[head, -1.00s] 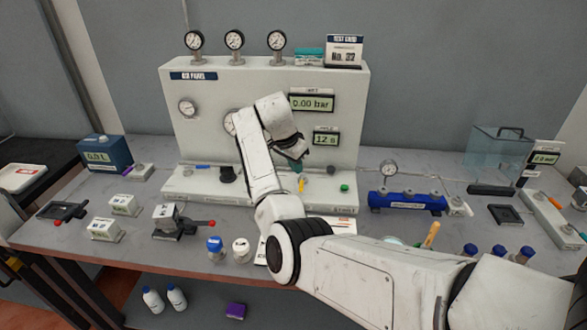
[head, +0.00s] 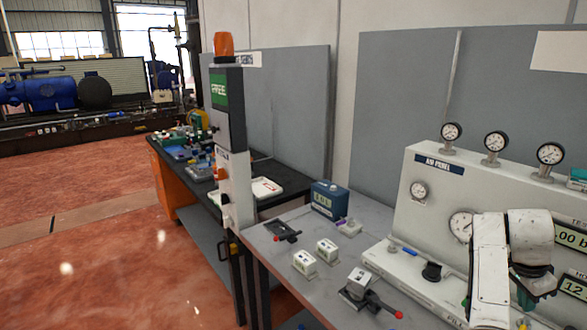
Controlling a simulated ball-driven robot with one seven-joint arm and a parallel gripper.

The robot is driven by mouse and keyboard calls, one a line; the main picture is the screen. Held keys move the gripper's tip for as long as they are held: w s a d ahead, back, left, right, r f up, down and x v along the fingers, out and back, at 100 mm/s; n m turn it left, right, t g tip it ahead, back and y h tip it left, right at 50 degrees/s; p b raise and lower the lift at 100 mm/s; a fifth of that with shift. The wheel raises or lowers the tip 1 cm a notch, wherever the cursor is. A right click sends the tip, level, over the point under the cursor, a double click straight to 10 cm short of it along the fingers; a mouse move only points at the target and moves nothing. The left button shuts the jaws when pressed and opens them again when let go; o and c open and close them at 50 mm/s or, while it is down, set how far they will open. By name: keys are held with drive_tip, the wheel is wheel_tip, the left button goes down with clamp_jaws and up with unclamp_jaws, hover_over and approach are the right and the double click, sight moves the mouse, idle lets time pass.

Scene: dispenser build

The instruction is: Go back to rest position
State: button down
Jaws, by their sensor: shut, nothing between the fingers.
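My gripper (head: 535,284) is at the right edge of the head view, a dark end below my white wrist link. It hangs in front of the air panel (head: 428,218), low near its base ledge. Its fingers are small and dark, shut with nothing seen between them. My arm covers part of the panel's dials and displays. The rest of my arm runs out of the picture at the lower right.
A grey bench carries a blue box (head: 328,200), small white boxes (head: 304,263) and a red-handled valve (head: 358,287). A signal post (head: 229,150) with an orange lamp and a FREE sign stands left of it. Open red floor (head: 110,260) lies to the left.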

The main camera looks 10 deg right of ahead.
drive_tip(key=s+a+f+n+t, duration=0.1)
drive_tip(key=s+a+f+n, duration=0.1)
drive_tip(key=a, duration=0.3)
drive_tip(key=s+a+f+n+t, duration=0.1)
drive_tip(key=s+a+f+n, duration=0.1)
drive_tip(key=a+f+n, duration=0.3)
drive_tip(key=s+a+f+n+t, duration=0.1)
drive_tip(key=s+a+f+n, duration=0.1)
drive_tip(key=a, duration=0.4)
drive_tip(key=shift+s+a+f+n+t, duration=0.15)
drive_tip(key=shift+a+f+n, duration=0.05)
drive_tip(key=shift+f+n, duration=0.2)
drive_tip(key=shift+s+a+f+n+t, duration=0.1)
drive_tip(key=shift+a+f+n+t, duration=0.15)
drive_tip(key=shift+f, duration=0.25)
drive_tip(key=s+a+n+t+y, duration=0.1)
drive_tip(key=s+a+n+y, duration=0.1)
drive_tip(key=s+a+n, duration=0.55)
drive_tip(key=s+a+n+t+y, duration=0.15)
drive_tip(key=s+a, duration=0.25)
drive_tip(key=a, duration=0.6)
drive_tip(key=s+d+f+g+b, duration=0.1)
drive_tip(key=s+f+g+b, duration=0.3)
drive_tip(key=s+f, duration=0.6)
drive_tip(key=shift+s+f+b, duration=0.15)
drive_tip(key=shift+f+b, duration=0.6)
drive_tip(key=shift+f, duration=0.1)
drive_tip(key=shift+d+g+y, duration=0.1)
drive_tip(key=shift+g+y, duration=0.15)
